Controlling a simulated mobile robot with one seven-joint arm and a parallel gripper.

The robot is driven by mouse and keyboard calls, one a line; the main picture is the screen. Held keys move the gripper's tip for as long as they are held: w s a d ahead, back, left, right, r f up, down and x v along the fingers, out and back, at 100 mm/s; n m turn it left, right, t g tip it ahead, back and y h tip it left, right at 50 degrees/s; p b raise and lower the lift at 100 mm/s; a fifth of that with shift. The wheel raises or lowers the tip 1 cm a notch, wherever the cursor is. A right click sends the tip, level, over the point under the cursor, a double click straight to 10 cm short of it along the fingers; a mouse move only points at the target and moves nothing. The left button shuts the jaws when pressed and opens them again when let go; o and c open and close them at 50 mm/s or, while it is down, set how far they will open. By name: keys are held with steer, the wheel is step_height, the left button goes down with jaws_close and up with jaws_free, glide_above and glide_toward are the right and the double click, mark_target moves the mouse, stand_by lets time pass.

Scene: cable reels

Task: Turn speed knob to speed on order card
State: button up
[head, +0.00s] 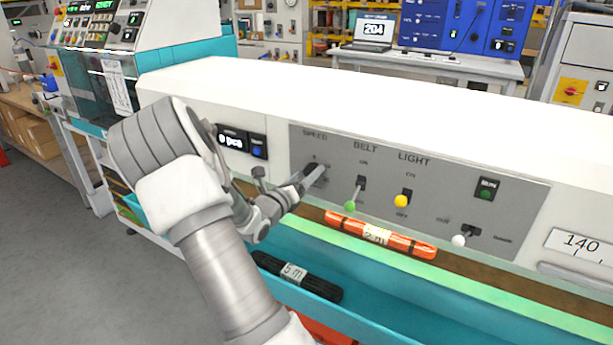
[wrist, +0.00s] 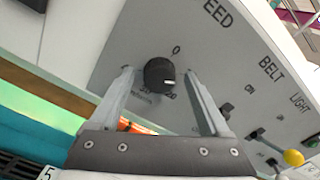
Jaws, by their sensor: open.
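The speed knob (wrist: 158,70) is round and black, with a short white pointer line on its lower right side in the wrist view. A 0 is printed above it, and 20 and 30 below. My gripper (wrist: 160,76) is open, with one finger on either side of the knob; I cannot tell whether either touches it. In the head view my gripper (head: 316,177) is at the SPEED area of the grey panel (head: 335,140) and hides most of the knob. A white sheet (head: 116,87) hangs on the machine at the left; its text is unreadable, and I cannot tell whether it is the order card.
Right of the knob are a green-tipped belt lever (head: 350,206), a yellow-tipped light lever (head: 401,201), a white-tipped lever (head: 458,240) and a green run button (head: 487,190). Below lie an orange cable bundle (head: 381,235) and a black one (head: 297,277) marked 5 m.

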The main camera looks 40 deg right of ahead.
steer(key=shift+w+d, duration=0.1)
steer(key=shift+d, duration=0.1)
steer(key=shift+c, duration=0.2)
jaws_close()
steer(key=shift+m+b, duration=0.35)
steer(key=shift+m, duration=0.05)
steer(key=shift+s+f+m+b, duration=0.1)
steer(key=shift+m+b, duration=2.65)
steer(key=shift+b, duration=0.3)
steer(key=shift+s+m+b, duration=0.1)
steer(key=shift+m+b, duration=2.65)
steer(key=shift+b, duration=0.25)
